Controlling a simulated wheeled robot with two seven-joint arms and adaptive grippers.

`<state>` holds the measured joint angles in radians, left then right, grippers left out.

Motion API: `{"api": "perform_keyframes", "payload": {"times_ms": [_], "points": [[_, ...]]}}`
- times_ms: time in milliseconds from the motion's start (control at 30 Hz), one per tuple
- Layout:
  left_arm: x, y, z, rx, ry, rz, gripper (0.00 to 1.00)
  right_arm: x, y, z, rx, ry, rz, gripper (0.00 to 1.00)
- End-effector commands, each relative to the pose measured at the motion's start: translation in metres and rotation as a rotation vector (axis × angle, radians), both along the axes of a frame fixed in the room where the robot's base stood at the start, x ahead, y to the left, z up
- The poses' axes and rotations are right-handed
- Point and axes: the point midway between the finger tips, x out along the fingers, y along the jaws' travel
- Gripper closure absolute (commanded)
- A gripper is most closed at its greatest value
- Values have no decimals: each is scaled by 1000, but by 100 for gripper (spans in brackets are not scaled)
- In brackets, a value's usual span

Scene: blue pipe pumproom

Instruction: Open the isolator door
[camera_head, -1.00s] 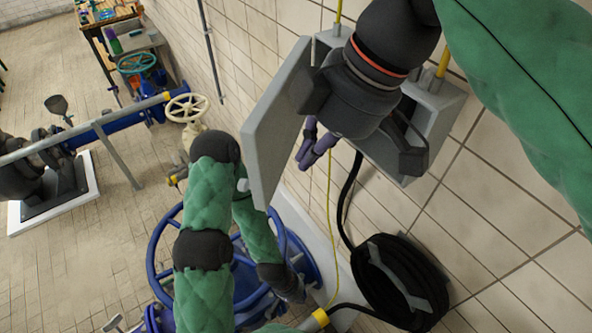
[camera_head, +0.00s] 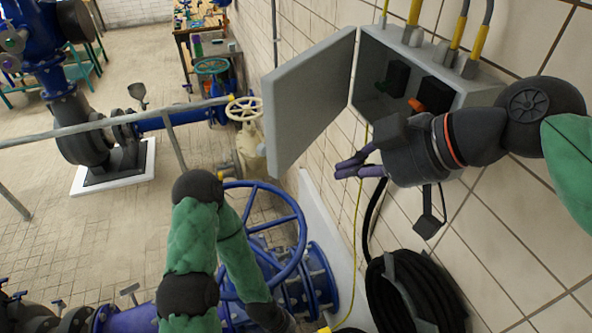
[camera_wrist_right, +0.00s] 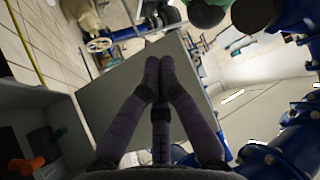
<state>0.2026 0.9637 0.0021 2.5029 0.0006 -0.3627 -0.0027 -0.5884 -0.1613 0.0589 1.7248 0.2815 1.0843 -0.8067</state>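The isolator is a grey wall box (camera_head: 480,75) with its flat grey door (camera_head: 312,95) standing wide open to the left in the head view. My right gripper (camera_head: 346,169), with purple fingers, is just below the box opening, to the right of the door's lower part. In the right wrist view its fingertips (camera_wrist_right: 160,64) are together with nothing visible between them, and the door panel (camera_wrist_right: 120,85) lies behind them; contact cannot be told. My left arm is low in the head view; its gripper is not visible.
A coiled black hose (camera_head: 415,290) hangs on the tiled wall below my right gripper. A large blue valve wheel (camera_head: 290,222) stands near my left arm. A cream handwheel (camera_head: 244,109) and a workbench (camera_head: 200,25) are farther back.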

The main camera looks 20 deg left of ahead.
Motion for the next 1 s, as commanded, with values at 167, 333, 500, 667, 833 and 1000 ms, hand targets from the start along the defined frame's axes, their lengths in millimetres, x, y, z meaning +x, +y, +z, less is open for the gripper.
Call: {"api": "perform_keyframes", "payload": {"times_ms": [167,333,500,667,833,1000], "points": [[0,0,4,0,0,0,100,6,25,-22,-2,2,3,100],[0,0,7,0,1,0,100,13,47,-43,-2,3,4,100],[0,0,16,0,1,0,100,20,70,-44,-2,1,4,100],[0,0,20,0,1,0,100,24,83,-44,-1,-1,3,100],[0,0,21,0,1,0,100,26,87,-45,-1,-2,2,100],[0,0,20,0,1,0,100,26,87,-45,0,-1,1,100]]}}
